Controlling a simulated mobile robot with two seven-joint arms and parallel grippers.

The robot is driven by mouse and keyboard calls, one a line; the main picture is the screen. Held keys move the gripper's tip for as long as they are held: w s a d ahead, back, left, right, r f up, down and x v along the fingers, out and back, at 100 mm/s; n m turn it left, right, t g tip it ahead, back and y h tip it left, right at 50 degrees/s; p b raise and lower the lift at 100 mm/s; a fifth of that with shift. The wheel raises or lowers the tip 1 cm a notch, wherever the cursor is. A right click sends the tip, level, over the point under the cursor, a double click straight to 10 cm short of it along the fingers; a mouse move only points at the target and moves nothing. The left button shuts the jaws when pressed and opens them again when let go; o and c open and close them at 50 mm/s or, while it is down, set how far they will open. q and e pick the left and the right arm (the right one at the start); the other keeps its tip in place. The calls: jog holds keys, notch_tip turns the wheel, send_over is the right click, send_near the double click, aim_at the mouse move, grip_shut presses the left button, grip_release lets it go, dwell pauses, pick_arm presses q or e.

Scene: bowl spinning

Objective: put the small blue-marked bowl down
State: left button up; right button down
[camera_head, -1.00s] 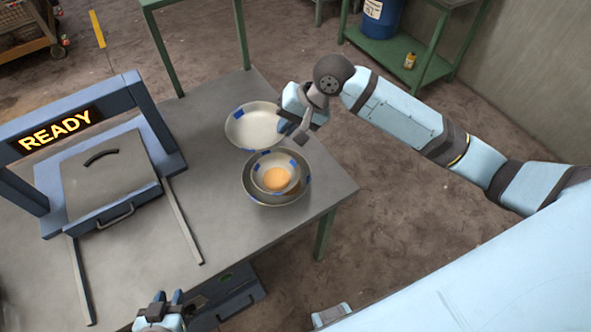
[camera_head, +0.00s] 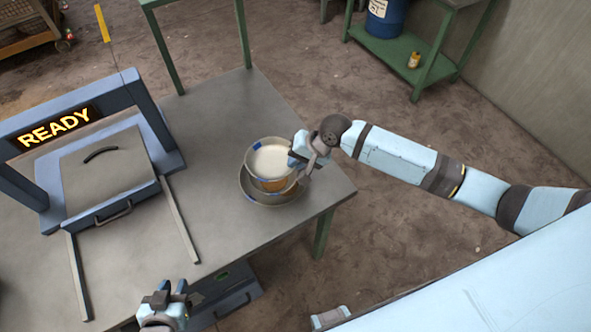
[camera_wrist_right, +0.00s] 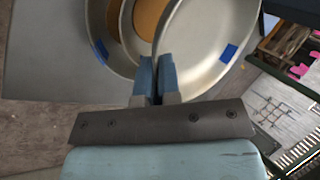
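My right gripper (camera_head: 298,162) is shut on the rim of a pale metal bowl with blue marks (camera_head: 270,160). The wrist view shows its fingers (camera_wrist_right: 155,75) pinching the rim of this bowl (camera_wrist_right: 205,45). The held bowl overlaps a wider grey bowl (camera_head: 270,200) on the table; contact between them cannot be told. Orange (camera_wrist_right: 150,18) shows beyond the held bowl's rim, inside another blue-marked bowl (camera_wrist_right: 98,30). That bowl is mostly hidden in the head view. My left gripper (camera_head: 172,287) is open and empty at the lower left.
The grey table (camera_head: 220,120) has free room behind and left of the bowls; its right edge is close to them. A blue framed machine with a READY sign (camera_head: 55,128) stands at left, with two rails (camera_head: 178,220). A green shelf (camera_head: 400,65) stands behind.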

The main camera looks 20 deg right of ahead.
jog(key=shift+s+f, duration=0.1)
jog(key=shift+f, duration=2.6)
jog(key=c, duration=1.3)
grip_release()
jog(key=shift+f, duration=0.1)
jog(key=shift+c, duration=0.2)
jog(key=v, duration=1.2)
jog(key=s+a+f+n+t, duration=0.4)
jog(key=s+a+f, duration=0.2)
jog(key=s+d+f+n+t+h, duration=0.2)
jog(key=s+f+n+t, duration=0.2)
jog(key=s, duration=0.7)
jog(key=shift+d+h, duration=0.3)
jog(key=shift+d, duration=0.1)
